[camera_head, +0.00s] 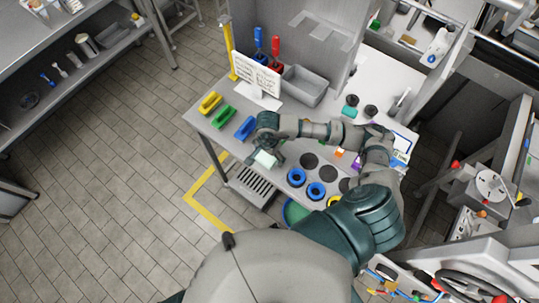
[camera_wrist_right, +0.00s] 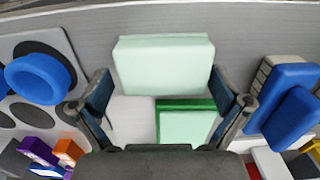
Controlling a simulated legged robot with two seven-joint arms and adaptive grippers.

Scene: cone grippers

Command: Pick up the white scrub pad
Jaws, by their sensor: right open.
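A pale, nearly white block-shaped pad with a faint green tint (camera_wrist_right: 163,65) lies near the table edge, and it also shows in the head view (camera_head: 265,159). I take it for the white scrub pad. My right gripper (camera_wrist_right: 160,90) is open, with one finger towards each side of this pad; I see no grip on it. In the head view my right gripper (camera_head: 268,148) is over the pad's far side and partly hides the area. A green pad with a pale top (camera_wrist_right: 185,127) and a flat whitish piece (camera_wrist_right: 133,118) lie nearer the palm. My left gripper is out of view.
Yellow (camera_head: 210,102), green (camera_head: 223,116) and blue (camera_head: 245,128) brushes lie left of the gripper on the table (camera_head: 207,124). Blue rings (camera_head: 297,177) and dark discs (camera_head: 309,160) lie to the right. A grey bin (camera_head: 304,86) stands behind.

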